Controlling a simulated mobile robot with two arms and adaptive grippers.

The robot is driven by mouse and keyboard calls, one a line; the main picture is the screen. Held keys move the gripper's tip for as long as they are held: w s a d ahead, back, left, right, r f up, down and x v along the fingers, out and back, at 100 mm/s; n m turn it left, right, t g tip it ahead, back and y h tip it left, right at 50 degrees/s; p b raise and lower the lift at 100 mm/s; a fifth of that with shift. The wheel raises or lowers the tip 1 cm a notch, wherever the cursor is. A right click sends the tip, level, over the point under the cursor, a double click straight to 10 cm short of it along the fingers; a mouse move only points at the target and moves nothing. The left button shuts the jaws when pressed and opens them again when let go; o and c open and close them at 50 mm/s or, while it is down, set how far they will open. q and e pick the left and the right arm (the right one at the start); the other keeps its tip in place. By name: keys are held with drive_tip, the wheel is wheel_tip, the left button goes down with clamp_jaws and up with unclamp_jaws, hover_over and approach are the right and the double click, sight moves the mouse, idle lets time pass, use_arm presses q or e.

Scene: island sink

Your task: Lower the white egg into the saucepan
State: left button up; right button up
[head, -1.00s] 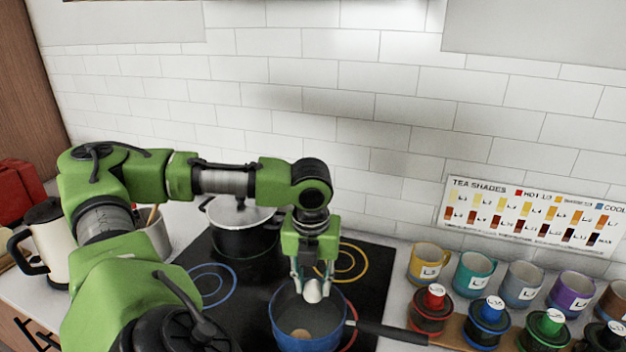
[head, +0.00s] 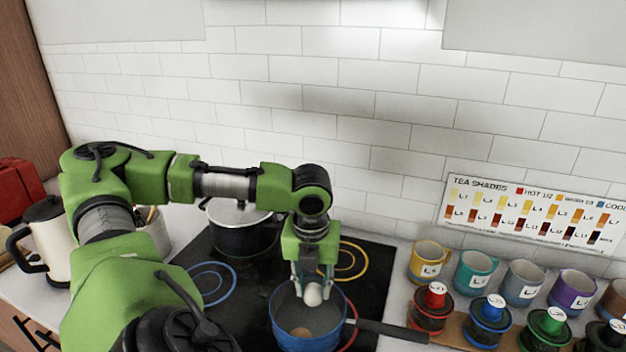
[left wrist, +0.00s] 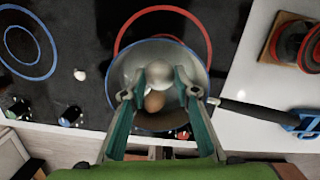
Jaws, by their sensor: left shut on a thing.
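The white egg (head: 313,295) is between the fingertips of my left gripper (head: 312,283), which is shut on it. The gripper points down and holds the egg over the mouth of the blue saucepan (head: 284,338). The white egg also shows in the left wrist view (left wrist: 158,72), partly covered by the fingers. A brown egg (head: 300,332) lies inside the saucepan and shows below the white one in the left wrist view (left wrist: 154,101). My right gripper is not in view.
The saucepan stands on the black cooktop (head: 370,285), its dark handle (head: 390,331) pointing right. A lidded dark pot (head: 240,240) stands behind. A cream kettle (head: 50,240) is at the left.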

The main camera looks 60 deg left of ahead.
sight(313, 301)
use_arm(q)
drive_tip(key=shift+f+b, duration=0.75)
drive_tip(key=shift+f, duration=1.7)
idle(0.8)
drive_tip(key=o, duration=0.8)
drive_tip(key=r, duration=0.8)
drive_tip(key=s+d+r, duration=0.1)
drive_tip(key=r, duration=0.3)
